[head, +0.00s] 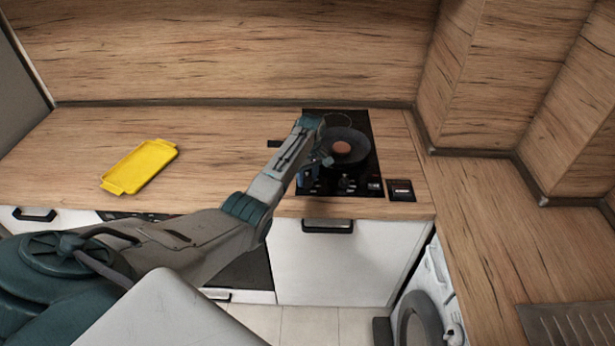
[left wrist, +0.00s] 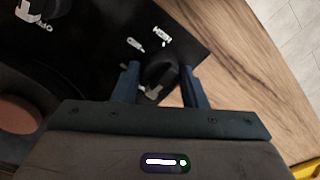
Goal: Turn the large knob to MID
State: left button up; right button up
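A black knob (left wrist: 160,72) on the dark hob panel shows in the left wrist view, with white lettering around it, one word reading like HIGH. Where its pointer stands is too small and dark to tell. My left gripper (left wrist: 160,84) has one blue finger on each side of this knob. I cannot tell whether the fingers press on it or stand just clear. In the head view my left gripper (head: 308,178) is down at the front left of the black hob (head: 363,125), and the arm hides the knob there. My right gripper is not in view.
A dark pan (head: 361,158) with a round brown item (head: 342,147) stands on the hob close beside my left gripper. Another black knob (left wrist: 52,8) shows in the left wrist view. A yellow tray (head: 140,166) lies on the counter (head: 215,150) at left.

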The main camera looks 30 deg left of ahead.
pick_arm(q)
jog(key=shift+r+m+p, duration=0.1)
jog(key=shift+m+p, duration=0.2)
jog(key=shift+m, duration=0.1)
jog(key=m+p, duration=0.1)
jog(key=m, duration=0.1)
jog(key=shift+m, duration=0.4)
jog(key=m+p, duration=0.1)
jog(key=m, duration=0.2)
jog(key=shift+m, duration=0.3)
jog(key=m, duration=0.3)
jog(key=shift+m+t, duration=0.3)
jog(key=m, duration=0.3)
jog(key=shift+m, duration=0.3)
jog(key=m, duration=0.3)
jog(key=shift+s+a, duration=0.1)
jog(key=shift+m, duration=1.1)
jog(key=shift+t, duration=0.3)
